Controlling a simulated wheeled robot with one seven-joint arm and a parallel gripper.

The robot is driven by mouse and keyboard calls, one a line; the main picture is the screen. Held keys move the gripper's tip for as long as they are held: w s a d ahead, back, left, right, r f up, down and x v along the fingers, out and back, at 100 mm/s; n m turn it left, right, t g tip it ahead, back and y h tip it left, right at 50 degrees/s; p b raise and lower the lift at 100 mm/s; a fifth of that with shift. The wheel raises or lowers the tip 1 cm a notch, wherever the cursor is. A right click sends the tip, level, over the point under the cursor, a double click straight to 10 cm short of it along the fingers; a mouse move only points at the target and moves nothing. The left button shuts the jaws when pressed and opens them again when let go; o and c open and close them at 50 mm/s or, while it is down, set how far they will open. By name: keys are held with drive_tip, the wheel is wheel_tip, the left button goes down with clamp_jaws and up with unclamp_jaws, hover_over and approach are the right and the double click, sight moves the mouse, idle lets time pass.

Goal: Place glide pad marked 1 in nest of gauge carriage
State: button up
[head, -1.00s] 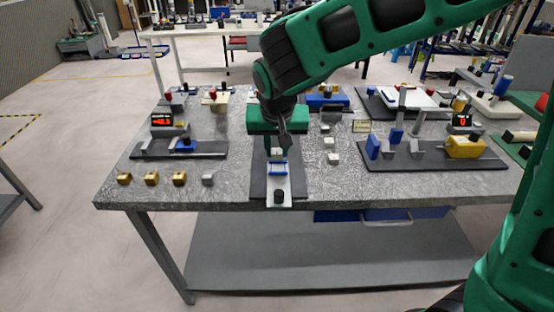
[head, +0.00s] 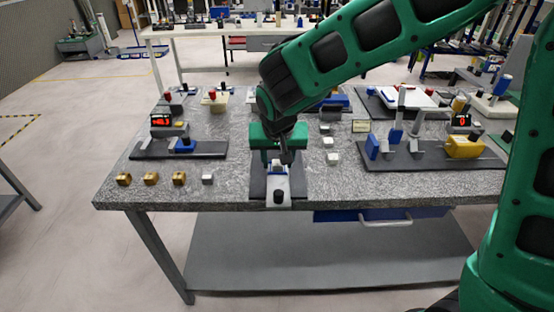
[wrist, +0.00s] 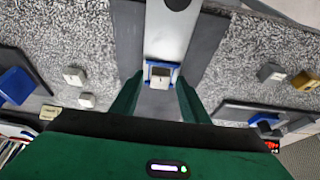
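The gauge carriage is a pale slide (head: 278,188) on a dark base plate at the table's front middle. Its nest is a blue bracket (wrist: 161,64), also partly seen in the head view (head: 266,169). A small whitish pad (wrist: 160,78) sits within the blue bracket in the wrist view; its marking is too small to read. My gripper (wrist: 160,84) is directly above the nest, its green fingers apart on both sides of the pad with gaps visible. In the head view my gripper (head: 283,158) hides part of the nest and pad.
Loose white pads (head: 332,158) lie to the right of the carriage. Several brass blocks (head: 151,178) and a grey block (head: 207,179) line the front left. A left gauge fixture (head: 185,147) and a right fixture with a yellow part (head: 464,147) flank the work area.

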drive_tip(key=shift+r, duration=0.1)
drive_tip(key=v, duration=1.2)
drive_tip(key=s+d+f+m+g+h, duration=0.1)
drive_tip(key=s+d+m, duration=0.15)
drive_tip(key=d, duration=1.05)
drive_tip(key=s+d+m+g+h, duration=0.1)
drive_tip(key=s+d, duration=0.3)
drive_tip(key=d, duration=1)
drive_tip(key=s+d+f+m+g+y, duration=0.1)
drive_tip(key=s+d+f, duration=0.1)
drive_tip(key=s+d, duration=0.3)
drive_tip(key=s+d+f+m+g+y, duration=0.1)
drive_tip(key=s+d, duration=0.4)
drive_tip(key=s, duration=0.7)
drive_tip(key=shift+s+d+f, duration=0.25)
drive_tip(key=shift+s+f, duration=0.1)
drive_tip(key=shift+f, duration=0.4)
drive_tip(key=shift+m, duration=0.25)
